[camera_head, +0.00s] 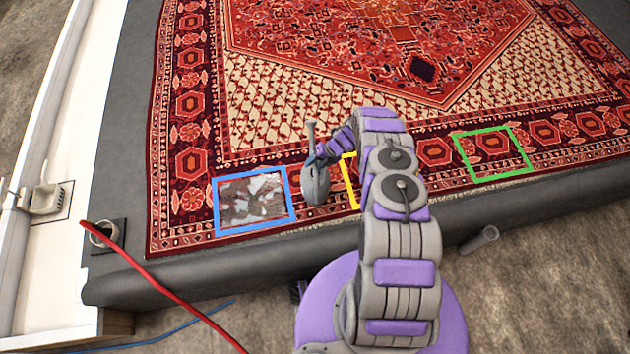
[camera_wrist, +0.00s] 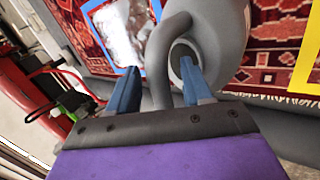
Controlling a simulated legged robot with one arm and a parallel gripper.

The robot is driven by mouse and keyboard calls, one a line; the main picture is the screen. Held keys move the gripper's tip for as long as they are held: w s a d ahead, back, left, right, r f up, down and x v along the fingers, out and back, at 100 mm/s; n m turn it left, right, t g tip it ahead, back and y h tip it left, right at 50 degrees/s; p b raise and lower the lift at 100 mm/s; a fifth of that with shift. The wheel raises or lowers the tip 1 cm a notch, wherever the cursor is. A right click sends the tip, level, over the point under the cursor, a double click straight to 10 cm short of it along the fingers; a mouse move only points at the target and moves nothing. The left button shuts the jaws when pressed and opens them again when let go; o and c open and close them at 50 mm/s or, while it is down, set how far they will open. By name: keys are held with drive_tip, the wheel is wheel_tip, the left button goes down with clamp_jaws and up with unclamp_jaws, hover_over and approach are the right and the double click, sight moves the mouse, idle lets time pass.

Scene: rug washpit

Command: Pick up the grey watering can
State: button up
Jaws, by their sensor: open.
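The grey watering can (camera_head: 316,186) is on the patterned rug, between the blue and yellow frames. In the wrist view the can (camera_wrist: 226,28) fills the top middle, with its round opening facing me. Its curved handle (camera_wrist: 158,62) passes between the two blue fingers of my gripper (camera_wrist: 160,84). The fingers are apart, with a gap on the left side of the handle; the right finger overlaps the can's opening in the picture. I cannot tell whether either finger touches the can.
The blue frame (camera_head: 224,231), around a pale blotchy patch, lies left of the can. The yellow frame (camera_head: 350,183) is partly behind my arm. The green frame (camera_head: 526,163) lies right. A red hose (camera_head: 165,290) crosses the lower left. The rug beyond is clear.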

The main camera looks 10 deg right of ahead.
drive_tip(key=shift+c, duration=0.2)
drive_tip(key=shift+f, duration=0.1)
clamp_jaws()
idle(1.2)
